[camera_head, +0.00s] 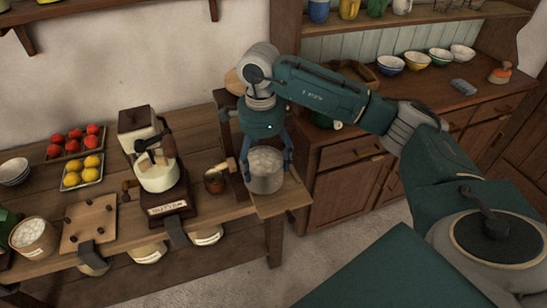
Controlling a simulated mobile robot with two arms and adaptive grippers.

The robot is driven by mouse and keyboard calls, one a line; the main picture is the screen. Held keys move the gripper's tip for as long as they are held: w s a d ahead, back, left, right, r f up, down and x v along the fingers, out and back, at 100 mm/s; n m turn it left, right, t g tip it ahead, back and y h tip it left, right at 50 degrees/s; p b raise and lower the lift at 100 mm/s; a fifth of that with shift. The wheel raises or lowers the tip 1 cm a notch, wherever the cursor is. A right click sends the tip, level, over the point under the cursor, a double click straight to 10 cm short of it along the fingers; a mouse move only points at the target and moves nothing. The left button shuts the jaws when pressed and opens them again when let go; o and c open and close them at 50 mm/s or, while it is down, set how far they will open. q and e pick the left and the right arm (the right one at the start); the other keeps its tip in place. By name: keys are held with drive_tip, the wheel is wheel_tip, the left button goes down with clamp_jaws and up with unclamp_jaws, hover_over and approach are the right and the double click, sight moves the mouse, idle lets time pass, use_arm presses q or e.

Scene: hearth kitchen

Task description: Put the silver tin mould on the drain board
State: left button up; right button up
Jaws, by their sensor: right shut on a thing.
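The silver tin mould (265,178), a round grey tin with a bumpy pale top, is at the right end of the wooden table. My right gripper (266,162) points down over it, with fingers on either side, shut on it. The tin is upright, over the light wooden end of the table (289,199); I cannot tell whether its base touches the wood. A square wooden board with several dark pegs (88,222) lies at the table's left; it may be the drain board, but I cannot be sure. My left gripper is not in view.
Crates of red fruit (73,142) and yellow fruit (83,172) lie behind the board. A tub of white pieces (32,238) stands left of it.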

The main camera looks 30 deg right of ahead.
sight(274, 171)
drive_tip(key=d, duration=0.3)
drive_tip(key=shift+w+d+r+p, duration=0.1)
drive_tip(key=shift+w+d+p, duration=0.15)
drive_tip(key=shift+p, duration=0.1)
drive_tip(key=shift+d+f, duration=0.1)
drive_tip(key=shift+f, duration=0.1)
wheel_tip(274, 171, down, 2)
drive_tip(key=shift+f+p, duration=0.1)
drive_tip(key=shift+p, duration=0.8)
drive_tip(key=shift+f, duration=0.5)
drive_tip(key=shift+f, duration=0.1)
drive_tip(key=o, duration=1.8)
drive_tip(key=shift+s, duration=0.1)
